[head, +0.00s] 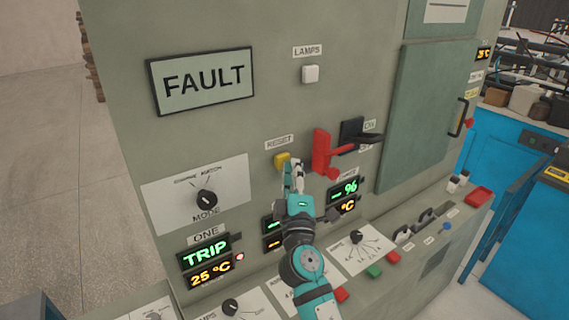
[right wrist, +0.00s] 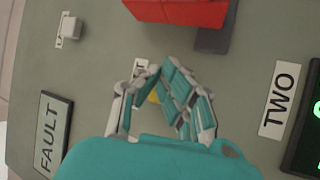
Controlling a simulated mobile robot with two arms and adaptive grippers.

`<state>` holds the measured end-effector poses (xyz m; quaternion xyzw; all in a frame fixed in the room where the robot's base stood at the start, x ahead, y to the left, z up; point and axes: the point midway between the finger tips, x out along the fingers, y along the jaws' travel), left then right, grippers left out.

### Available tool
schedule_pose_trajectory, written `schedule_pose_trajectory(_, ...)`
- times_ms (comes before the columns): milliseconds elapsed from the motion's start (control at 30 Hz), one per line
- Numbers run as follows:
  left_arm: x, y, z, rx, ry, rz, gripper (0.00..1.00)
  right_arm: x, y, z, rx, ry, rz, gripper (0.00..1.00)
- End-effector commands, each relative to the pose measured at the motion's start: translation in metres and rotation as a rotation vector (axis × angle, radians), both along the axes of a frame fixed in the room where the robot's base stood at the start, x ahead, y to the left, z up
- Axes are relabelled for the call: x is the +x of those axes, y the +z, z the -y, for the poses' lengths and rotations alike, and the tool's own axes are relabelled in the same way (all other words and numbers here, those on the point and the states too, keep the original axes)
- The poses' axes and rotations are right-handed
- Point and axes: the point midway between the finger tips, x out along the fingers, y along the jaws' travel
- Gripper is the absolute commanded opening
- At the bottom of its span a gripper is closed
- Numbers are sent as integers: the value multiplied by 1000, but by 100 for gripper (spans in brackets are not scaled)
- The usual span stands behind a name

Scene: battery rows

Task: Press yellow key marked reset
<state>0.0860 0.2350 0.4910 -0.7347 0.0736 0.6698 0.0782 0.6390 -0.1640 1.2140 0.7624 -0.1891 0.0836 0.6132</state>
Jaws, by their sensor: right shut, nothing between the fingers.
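The yellow key (head: 282,160) sits on the grey-green panel under a label reading RESET (head: 279,142). My right gripper (head: 292,166) is shut and empty, with its fingertips just below and right of the key in the head view; I cannot tell whether they touch it. In the right wrist view a small part of the yellow key (right wrist: 153,97) shows between the fingers of my right gripper (right wrist: 158,72), and the rest is hidden behind them. My left gripper is not in view.
A red lever (head: 322,152) and a black lever (head: 352,133) stick out just right of the key. A white button (head: 310,74) sits above under LAMPS. A FAULT sign (head: 202,81) and a MODE knob (head: 206,198) are to the left. Lit displays (head: 206,251) lie below.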

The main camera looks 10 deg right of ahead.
Motion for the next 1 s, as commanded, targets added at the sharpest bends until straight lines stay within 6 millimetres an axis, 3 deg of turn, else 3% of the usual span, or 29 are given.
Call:
schedule_pose_trajectory(467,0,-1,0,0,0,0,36,2,1,-1,0,1,1,0)
schedule_pose_trajectory(1000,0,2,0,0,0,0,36,-14,1,5,0,1,1,0)
